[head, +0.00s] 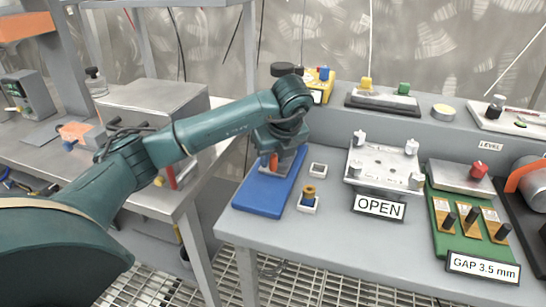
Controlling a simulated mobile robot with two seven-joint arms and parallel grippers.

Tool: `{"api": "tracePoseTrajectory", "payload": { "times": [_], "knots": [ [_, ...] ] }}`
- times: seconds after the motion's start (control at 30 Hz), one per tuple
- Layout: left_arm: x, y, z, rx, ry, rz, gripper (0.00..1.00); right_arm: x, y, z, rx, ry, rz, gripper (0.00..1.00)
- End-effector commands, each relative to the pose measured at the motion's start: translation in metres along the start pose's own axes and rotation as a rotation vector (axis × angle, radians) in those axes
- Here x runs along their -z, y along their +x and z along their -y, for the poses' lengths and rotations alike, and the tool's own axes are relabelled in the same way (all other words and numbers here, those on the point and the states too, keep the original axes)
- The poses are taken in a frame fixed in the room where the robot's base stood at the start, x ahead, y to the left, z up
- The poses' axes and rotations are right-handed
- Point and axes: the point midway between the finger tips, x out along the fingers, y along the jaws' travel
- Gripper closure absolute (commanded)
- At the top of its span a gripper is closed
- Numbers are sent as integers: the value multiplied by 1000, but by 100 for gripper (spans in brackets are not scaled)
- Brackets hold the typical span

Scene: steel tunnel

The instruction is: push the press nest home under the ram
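My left arm reaches in from the left, and its gripper (272,160) points down over a blue base plate (258,201) at the left end of the grey bench. Grey and orange parts show at the fingertips, low over the plate. I cannot tell whether the fingers are open or touch anything. The press nest and the ram cannot be made out clearly; my wrist covers the area above the plate. Just right of the plate, a small brass-topped piece (309,192) stands on a white square, and an empty-looking white square (318,170) lies behind it. My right gripper is not in view.
A silver clamp plate (384,163) with an OPEN sign (380,207) stands mid-bench. A green fixture (449,241) with a GAP 3.5 mm sign (483,267) is at right. A shelf with a yellow box (319,84) runs behind. The bench front is clear.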

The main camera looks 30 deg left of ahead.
Motion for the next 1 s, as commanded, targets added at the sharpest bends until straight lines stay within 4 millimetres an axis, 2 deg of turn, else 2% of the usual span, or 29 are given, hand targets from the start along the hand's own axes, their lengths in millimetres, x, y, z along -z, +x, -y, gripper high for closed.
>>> {"api": "tracePoseTrajectory", "payload": {
  "times": [0.13, 0.37, 0.47, 0.67, 0.8, 1.0],
  "knots": [
    [0, 0, 0, -1, 0, 0, 61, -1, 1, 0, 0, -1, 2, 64],
    [0, -1, 0, -1, 0, -1, 61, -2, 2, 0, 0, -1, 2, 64],
    [0, -8, 0, 1, 0, 0, 61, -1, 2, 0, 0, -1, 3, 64],
    [-1, -46, 1, 5, 1, 1, 61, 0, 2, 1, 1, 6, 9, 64],
    [-4, -84, 0, 4, 1, 5, 61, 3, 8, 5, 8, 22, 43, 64],
    [-2, -117, 0, 2, 1, 2, 61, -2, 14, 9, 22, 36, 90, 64]
  ]
}}
